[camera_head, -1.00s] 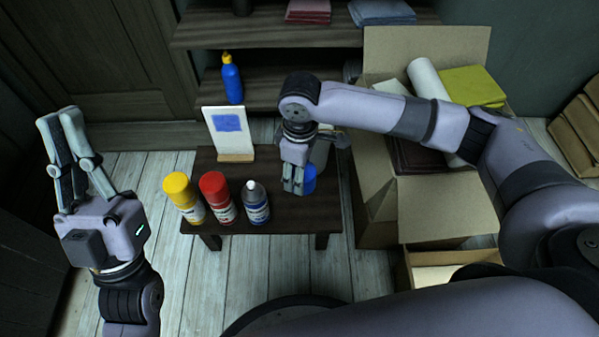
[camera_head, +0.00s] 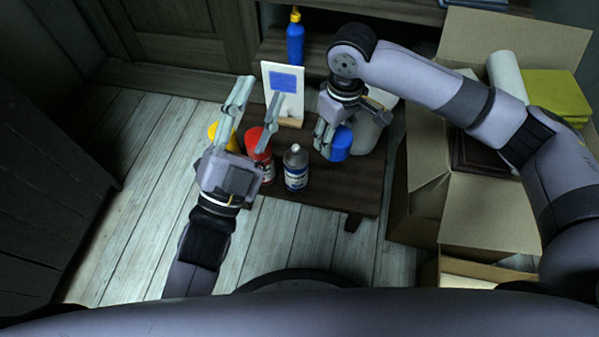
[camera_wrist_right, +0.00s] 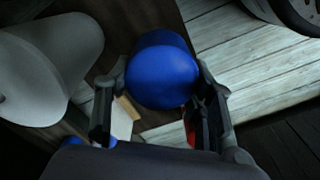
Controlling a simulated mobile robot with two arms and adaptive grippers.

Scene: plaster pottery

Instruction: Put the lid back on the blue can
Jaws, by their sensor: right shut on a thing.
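The can with a blue label and bare silver-grey top (camera_head: 296,168) stands upright on the dark small table (camera_head: 335,190), without a lid on it. My right gripper (camera_head: 327,138) is shut on the blue lid (camera_head: 341,144), just right of that can. In the right wrist view the blue lid (camera_wrist_right: 162,75) sits between the two fingers. My left gripper (camera_head: 256,104) is open and empty, left of the blue can. It partly hides the red can (camera_head: 258,146) and the yellow can (camera_head: 222,137).
A card with a blue square (camera_head: 286,84) stands behind the cans. A white rounded object (camera_head: 367,130) is behind the lid; it also shows in the right wrist view (camera_wrist_right: 50,65). A blue bottle (camera_head: 295,40) is at the back. An open carton (camera_head: 480,210) stands at right.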

